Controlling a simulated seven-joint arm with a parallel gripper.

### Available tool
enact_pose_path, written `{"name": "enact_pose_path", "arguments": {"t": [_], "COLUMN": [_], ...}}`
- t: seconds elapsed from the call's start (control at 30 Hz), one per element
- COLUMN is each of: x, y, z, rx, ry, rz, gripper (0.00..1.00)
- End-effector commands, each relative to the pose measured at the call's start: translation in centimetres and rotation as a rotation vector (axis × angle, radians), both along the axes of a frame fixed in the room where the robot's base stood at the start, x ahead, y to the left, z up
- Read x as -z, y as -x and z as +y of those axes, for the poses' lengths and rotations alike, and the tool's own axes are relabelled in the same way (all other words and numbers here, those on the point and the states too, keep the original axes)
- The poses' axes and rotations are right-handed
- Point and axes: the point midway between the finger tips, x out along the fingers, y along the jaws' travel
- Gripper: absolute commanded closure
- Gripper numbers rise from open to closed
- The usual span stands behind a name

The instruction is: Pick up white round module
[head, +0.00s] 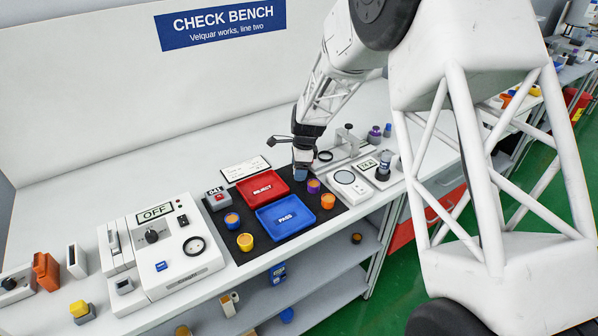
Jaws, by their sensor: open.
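My gripper (303,160) points down over the far edge of the dark mat, just right of the red REJECT tray (262,188). It is open. A small blue thing (300,174) shows right below the fingers; I cannot tell whether it touches them. Small round modules stand on the mat: a blue and orange one (232,221), a yellow one (245,242), a purple and orange one (314,187) and an orange one (328,202). I cannot make out a white round module for certain; my gripper and arm hide part of the mat's far side.
The blue PASS tray (286,216) lies in front of the REJECT tray. A scale with a pale round plate (344,177) stands right of the mat. A white tester (178,250) reading OFF stands to the left. The bench behind is mostly clear.

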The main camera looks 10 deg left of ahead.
Motion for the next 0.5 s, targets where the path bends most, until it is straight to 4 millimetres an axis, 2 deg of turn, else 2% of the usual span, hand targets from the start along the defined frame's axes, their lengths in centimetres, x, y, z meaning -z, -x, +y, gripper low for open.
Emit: {"name": "enact_pose_path", "arguments": {"t": [0.27,0.5], "x": [-0.03,-0.03], "y": [0.00,0.00], "z": [-0.01,-0.01], "rx": [0.000,0.000], "ry": [0.000,0.000], "rz": [0.000,0.000], "gripper": [0.30,0.65]}}
